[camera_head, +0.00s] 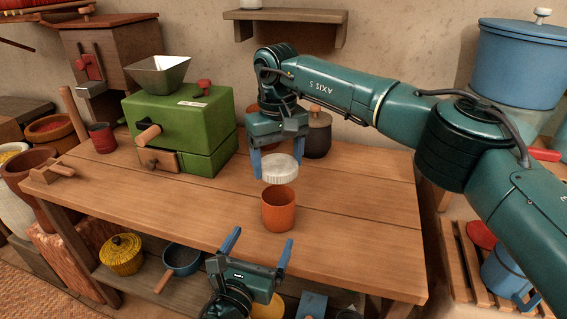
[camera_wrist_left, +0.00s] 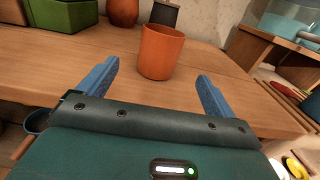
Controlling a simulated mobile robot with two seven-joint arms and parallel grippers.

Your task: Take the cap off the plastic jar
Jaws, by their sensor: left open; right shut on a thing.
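The orange plastic jar (camera_head: 278,209) stands upright on the wooden table, its top open. It also shows in the left wrist view (camera_wrist_left: 160,52), beyond the fingertips. The white ribbed cap (camera_head: 279,168) is above and apart from the jar. My right gripper (camera_head: 275,172) reaches down from above and is shut on the cap. My left gripper (camera_head: 259,250) is open and empty at the table's front edge, short of the jar. In the left wrist view its blue fingers (camera_wrist_left: 158,82) are spread wide, with the jar between their directions.
The table (camera_head: 345,230) is clear around the jar on its right and front. A green grinder (camera_head: 180,128) with a metal hopper stands to the left, a red cup (camera_head: 102,138) beyond it. A dark lidded jar (camera_head: 318,135) stands behind. A lower shelf holds a yellow pot (camera_head: 121,255) and blue pan (camera_head: 182,260).

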